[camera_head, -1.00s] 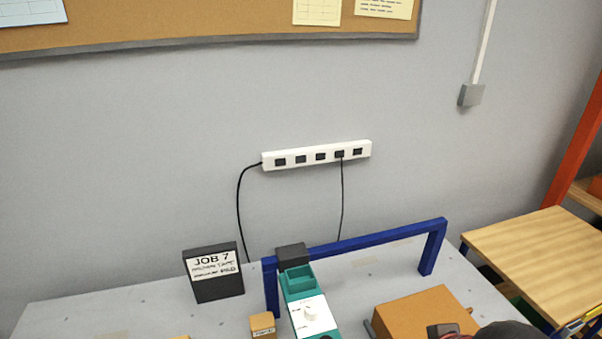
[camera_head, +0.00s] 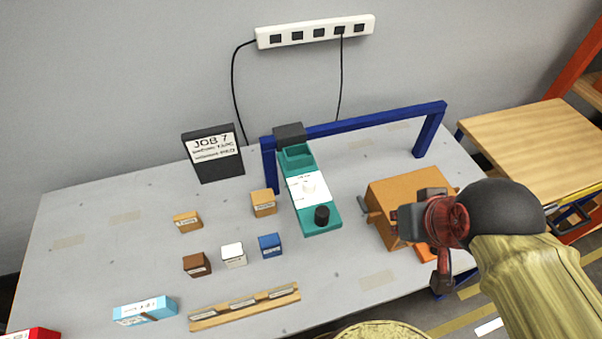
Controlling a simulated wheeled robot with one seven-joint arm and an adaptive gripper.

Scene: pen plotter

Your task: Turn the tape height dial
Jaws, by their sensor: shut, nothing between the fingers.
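A teal device (camera_head: 331,229) stands on the grey table, under one end of a blue frame. Its sloping top has a white panel with a white dial (camera_head: 309,188) and a black knob (camera_head: 322,215) nearer the front. The print on the panel is too small to read, so I cannot tell which of the two is the tape height dial. My gripper (camera_head: 438,225), dark grey and red, is to the right of the device, in front of an orange-brown box and well apart from both knobs. It is shut and empty; its fingertips are hard to make out.
The orange-brown box (camera_head: 399,190) stands right of the device. The blue frame (camera_head: 375,120) spans behind both. A black "JOB 7" sign (camera_head: 214,167) stands at the back. Several small blocks, including a blue one (camera_head: 270,245), and a slotted wooden strip (camera_head: 245,307) lie left and in front.

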